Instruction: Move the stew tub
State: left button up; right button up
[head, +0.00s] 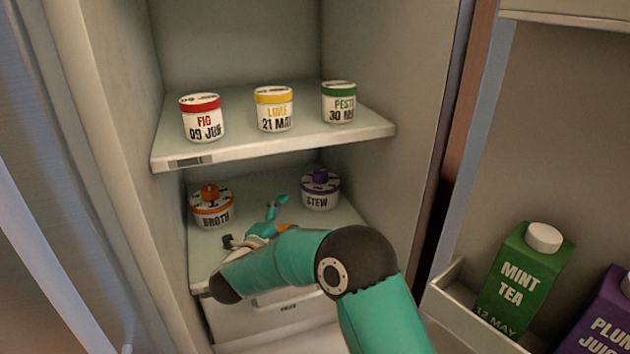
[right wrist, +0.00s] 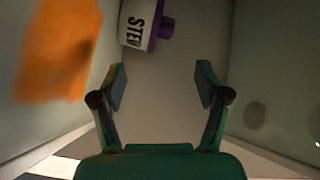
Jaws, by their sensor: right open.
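The stew tub (head: 320,190) is a white tub with a purple lid and knob. It stands at the right on the lower fridge shelf (head: 262,185). In the right wrist view the stew tub (right wrist: 138,24) lies beyond the fingertips, up and left of centre, partly cut by the frame edge. My right gripper (head: 268,217) reaches into the lower compartment, in front of and left of the stew tub. In the right wrist view the gripper (right wrist: 161,82) is open, with nothing between its fingers. My left gripper is not in view.
The orange-lidded broth tub (head: 212,208) stands left of my gripper on the same shelf. The upper shelf (head: 285,143) overhangs, carrying the fig (head: 203,120), lime (head: 274,110) and pesto (head: 339,104) tubs. A drawer (head: 270,322) sits below. Door cartons include mint tea (head: 522,278).

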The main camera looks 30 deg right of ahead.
aim_at(321, 177)
jog(key=s+d+r+n+t+y+p, duration=0.2)
jog(key=d+r+n+y+p, duration=0.4)
jog(key=n+p, duration=0.6)
jog(key=s+n, duration=0.1)
jog(key=n, duration=0.5)
jog(key=shift+d+n, duration=0.4)
jog(key=p+x, duration=0.1)
jog(key=x, duration=1.5)
jog(key=shift+w+d+f, duration=0.15)
jog(key=shift+w+d, duration=0.1)
grip_shut()
